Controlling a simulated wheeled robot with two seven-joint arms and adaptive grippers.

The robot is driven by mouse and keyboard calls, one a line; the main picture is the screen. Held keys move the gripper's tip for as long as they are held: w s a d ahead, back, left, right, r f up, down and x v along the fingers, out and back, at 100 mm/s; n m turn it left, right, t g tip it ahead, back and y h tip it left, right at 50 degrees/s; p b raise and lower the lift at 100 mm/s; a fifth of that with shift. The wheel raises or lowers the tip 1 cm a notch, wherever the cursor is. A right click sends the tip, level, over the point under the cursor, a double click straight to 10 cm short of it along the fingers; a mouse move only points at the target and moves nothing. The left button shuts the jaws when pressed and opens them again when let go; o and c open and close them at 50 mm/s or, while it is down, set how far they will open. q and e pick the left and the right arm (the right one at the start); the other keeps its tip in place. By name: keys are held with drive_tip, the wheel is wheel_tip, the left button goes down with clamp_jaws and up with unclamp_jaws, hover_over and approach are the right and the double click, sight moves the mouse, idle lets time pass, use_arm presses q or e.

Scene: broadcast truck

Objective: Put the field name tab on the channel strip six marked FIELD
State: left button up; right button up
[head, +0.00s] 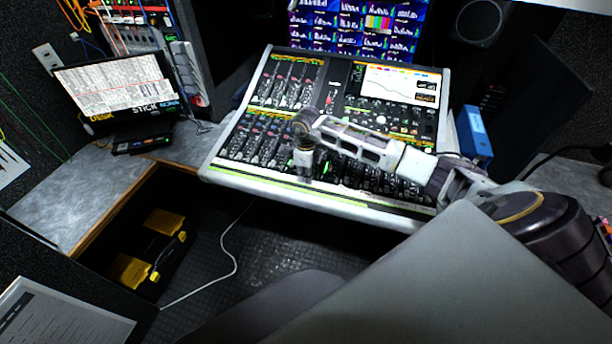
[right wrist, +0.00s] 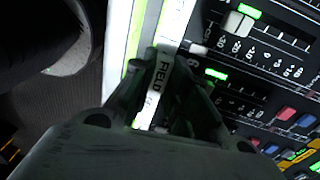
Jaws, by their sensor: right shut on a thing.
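My right gripper (head: 303,176) is over the front edge of the mixing console (head: 213,170), pointing down at the lower channel strips. In the right wrist view, its fingers (right wrist: 172,75) are shut on the field name tab (right wrist: 158,78), a small pale tab with dark letters reading FIELD. The tab is over or against the white label strip (right wrist: 174,18) along the console's front; I cannot tell whether it touches. A channel strip marked 6 (right wrist: 193,62) lies just right of the tab. In the head view the tab is hidden by the gripper. My left gripper is out of view.
Rows of faders and buttons (right wrist: 285,115) lie right of the fingers. A blue binder (head: 473,135) stands right of the console. Monitors (head: 360,28) are behind it.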

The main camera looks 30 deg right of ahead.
drive_tip(key=shift+f, duration=0.4)
